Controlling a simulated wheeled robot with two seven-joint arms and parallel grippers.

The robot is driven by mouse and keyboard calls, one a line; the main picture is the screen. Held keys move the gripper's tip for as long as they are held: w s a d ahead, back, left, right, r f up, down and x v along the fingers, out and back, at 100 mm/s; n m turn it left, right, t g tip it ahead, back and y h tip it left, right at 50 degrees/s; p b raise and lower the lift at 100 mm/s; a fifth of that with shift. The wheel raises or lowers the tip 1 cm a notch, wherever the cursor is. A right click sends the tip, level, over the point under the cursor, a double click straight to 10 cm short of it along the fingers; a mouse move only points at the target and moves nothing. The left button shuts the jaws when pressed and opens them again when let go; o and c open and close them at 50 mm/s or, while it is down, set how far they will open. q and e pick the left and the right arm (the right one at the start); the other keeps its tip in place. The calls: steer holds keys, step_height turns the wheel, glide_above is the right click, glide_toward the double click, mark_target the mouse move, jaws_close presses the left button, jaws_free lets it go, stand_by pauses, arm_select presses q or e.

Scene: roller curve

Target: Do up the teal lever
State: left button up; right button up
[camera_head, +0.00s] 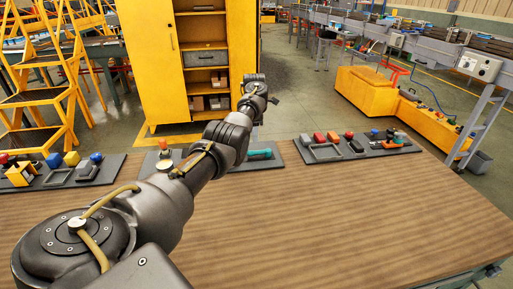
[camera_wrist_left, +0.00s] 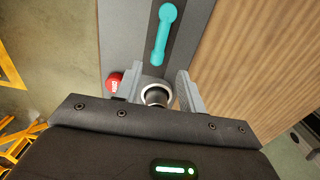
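The teal lever (camera_head: 258,154) lies on the middle grey board (camera_head: 233,163) near the table's far edge, partly behind my left arm in the head view. In the left wrist view the teal lever (camera_wrist_left: 162,40) is a bar with rounded ends, just beyond the fingertips. My left gripper (camera_head: 268,97) is above the board's far side in the head view. In the wrist view its fingers (camera_wrist_left: 158,77) are apart, with a round silver-rimmed dark part (camera_wrist_left: 156,96) between them. I cannot tell whether they touch it. My right gripper is out of view.
A red button (camera_wrist_left: 114,84) sits left of the fingers in the wrist view. Another board (camera_head: 362,149) with several controls lies right, and one more (camera_head: 62,177) lies left. The wooden table front (camera_head: 330,220) is clear. A yellow cabinet (camera_head: 157,65) stands behind.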

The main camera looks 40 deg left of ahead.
mark_target(256, 151)
arm_select(q)
steer(key=f, duration=0.6)
steer(key=shift+w+d+f, duration=0.1)
steer(key=shift+w+f, duration=0.2)
steer(key=shift+f, duration=0.9)
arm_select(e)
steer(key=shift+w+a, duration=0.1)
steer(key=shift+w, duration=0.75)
arm_select(q)
jaws_close()
